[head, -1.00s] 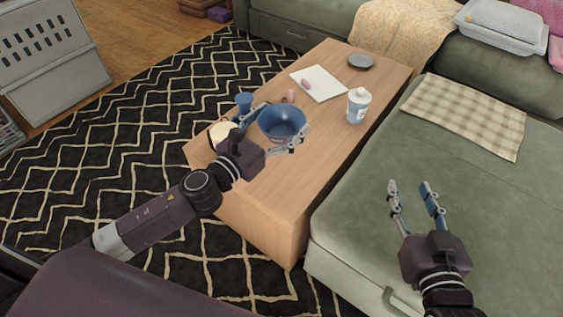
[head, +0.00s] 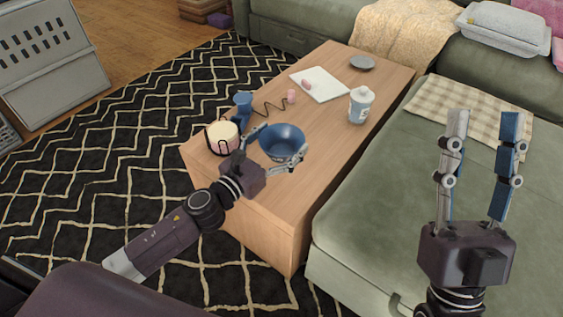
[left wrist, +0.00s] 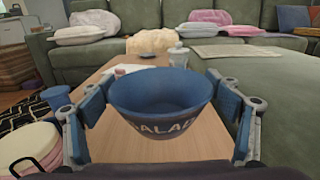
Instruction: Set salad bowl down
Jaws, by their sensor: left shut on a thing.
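The blue salad bowl (head: 283,141) is upright at the near part of the wooden coffee table (head: 262,212). In the left wrist view the bowl (left wrist: 163,100) sits between the two fingers, with pale lettering on its front and its inside empty. My left gripper (head: 277,149) is shut on the bowl, one finger at each side. Whether its base touches the table top is hard to tell. My right gripper (head: 482,115) is open and empty, raised above the green sofa seat at the right.
Left of the bowl are a cream-and-pink container (head: 222,138) and a blue cup (head: 243,102). A white lidded jar (head: 360,105), a white sheet (head: 320,84) and a dark plate (head: 361,62) are farther back. The table between bowl and jar is clear.

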